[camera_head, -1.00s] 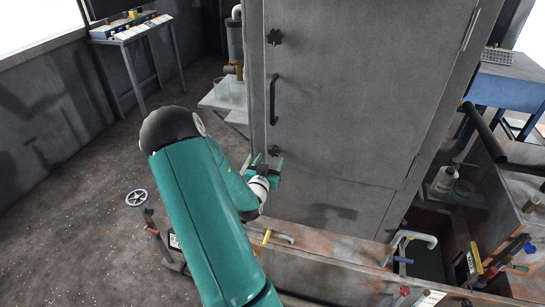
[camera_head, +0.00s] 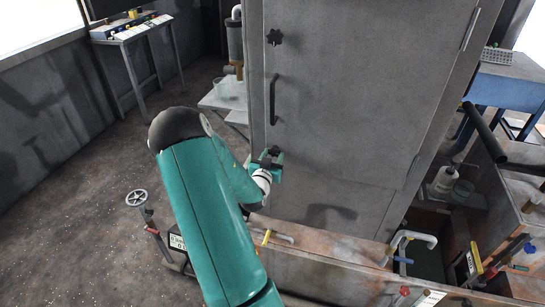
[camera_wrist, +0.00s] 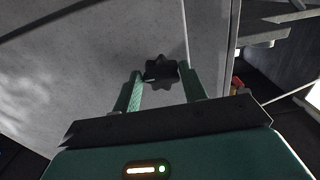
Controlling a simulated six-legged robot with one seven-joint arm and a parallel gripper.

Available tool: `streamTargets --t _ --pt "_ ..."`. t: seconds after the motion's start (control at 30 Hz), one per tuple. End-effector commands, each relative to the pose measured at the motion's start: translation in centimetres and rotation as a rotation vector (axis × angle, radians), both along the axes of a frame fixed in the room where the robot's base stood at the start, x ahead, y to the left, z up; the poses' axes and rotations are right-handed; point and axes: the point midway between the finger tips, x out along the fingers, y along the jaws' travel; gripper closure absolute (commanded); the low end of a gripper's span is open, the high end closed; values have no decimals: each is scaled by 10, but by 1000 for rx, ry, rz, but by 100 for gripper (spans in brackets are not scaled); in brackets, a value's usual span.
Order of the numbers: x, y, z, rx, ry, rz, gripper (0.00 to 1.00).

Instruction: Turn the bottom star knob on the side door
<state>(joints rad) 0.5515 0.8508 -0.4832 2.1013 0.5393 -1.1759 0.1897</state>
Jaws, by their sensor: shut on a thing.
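The grey side door (camera_head: 345,110) fills the middle of the head view. The bottom star knob (camera_wrist: 161,71) is black and sits near the door's edge. In the wrist view it lies between the tips of my two green fingers. My gripper (camera_head: 268,158) is shut on this knob low on the door's left side. In the head view my gripper mostly hides the knob. A second black star knob (camera_head: 274,37) is near the top of the door, with a dark vertical handle (camera_head: 273,98) between the two.
A frame with pipes and valves (camera_head: 350,262) runs below the door. A handwheel (camera_head: 137,198) stands on the floor at left. A small shelf with a glass beaker (camera_head: 230,90) is left of the door. A blue table (camera_head: 508,85) is at right. The left floor is mostly clear.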

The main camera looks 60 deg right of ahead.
Motion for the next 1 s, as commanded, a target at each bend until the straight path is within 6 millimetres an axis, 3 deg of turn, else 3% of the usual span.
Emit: streamTargets --t 0.37,1.0 --pt "1 0 0 24 -151 1 80" --pt "3 0 1 115 -731 2 80"
